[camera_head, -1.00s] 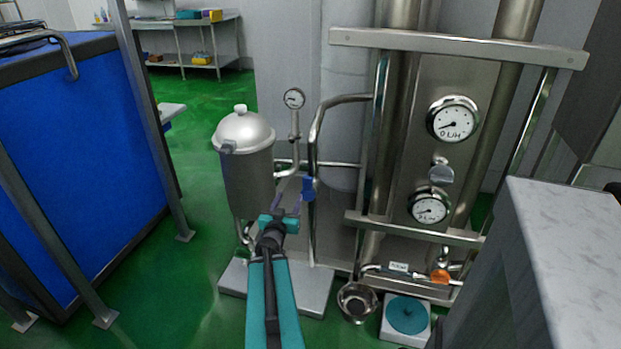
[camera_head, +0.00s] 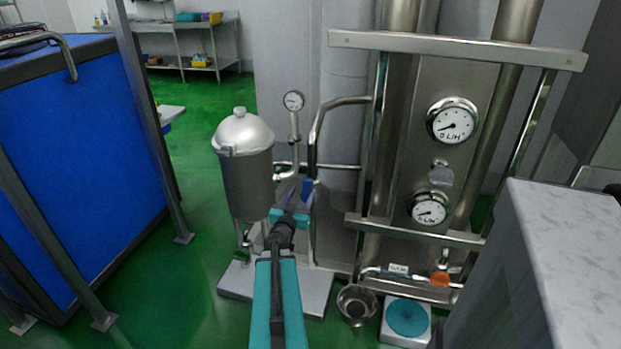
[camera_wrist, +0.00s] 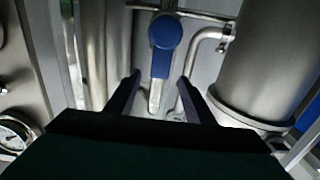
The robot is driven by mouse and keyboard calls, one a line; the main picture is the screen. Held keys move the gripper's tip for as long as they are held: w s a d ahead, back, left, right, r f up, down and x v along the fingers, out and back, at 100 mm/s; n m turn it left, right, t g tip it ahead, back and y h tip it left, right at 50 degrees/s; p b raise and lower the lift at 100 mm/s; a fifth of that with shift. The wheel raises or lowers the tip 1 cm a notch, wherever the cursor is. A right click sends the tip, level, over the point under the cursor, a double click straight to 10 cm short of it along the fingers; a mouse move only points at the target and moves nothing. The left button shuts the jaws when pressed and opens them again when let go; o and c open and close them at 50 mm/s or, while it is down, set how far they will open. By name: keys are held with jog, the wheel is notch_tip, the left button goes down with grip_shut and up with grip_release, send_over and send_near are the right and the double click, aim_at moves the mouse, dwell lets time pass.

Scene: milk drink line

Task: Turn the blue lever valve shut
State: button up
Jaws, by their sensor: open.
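The blue lever (camera_wrist: 165,34) of the valve shows in the wrist view, with a round blue head at the top and a blue arm running down to a bare metal stem. My gripper (camera_wrist: 160,78) is open, with one dark finger on each side of the lever's lower part. I cannot tell whether either finger touches it. In the head view the blue lever (camera_head: 307,189) is small, on the pipe right of the steel tank, and my gripper (camera_head: 294,194) partly hides it.
The lidded steel tank (camera_head: 246,170) stands close left of my gripper. A bent steel pipe (camera_head: 318,130) and a gauge panel (camera_head: 425,95) are to the right. A metal bowl (camera_head: 357,303) is on the floor. A marble-topped block (camera_head: 570,240) fills the right foreground.

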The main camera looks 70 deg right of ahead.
jog(key=shift+w+d, duration=0.2)
jog(key=shift+d, duration=2.75)
jog(key=shift+w+d, duration=0.2)
jog(key=shift+d, duration=2.7)
grip_shut()
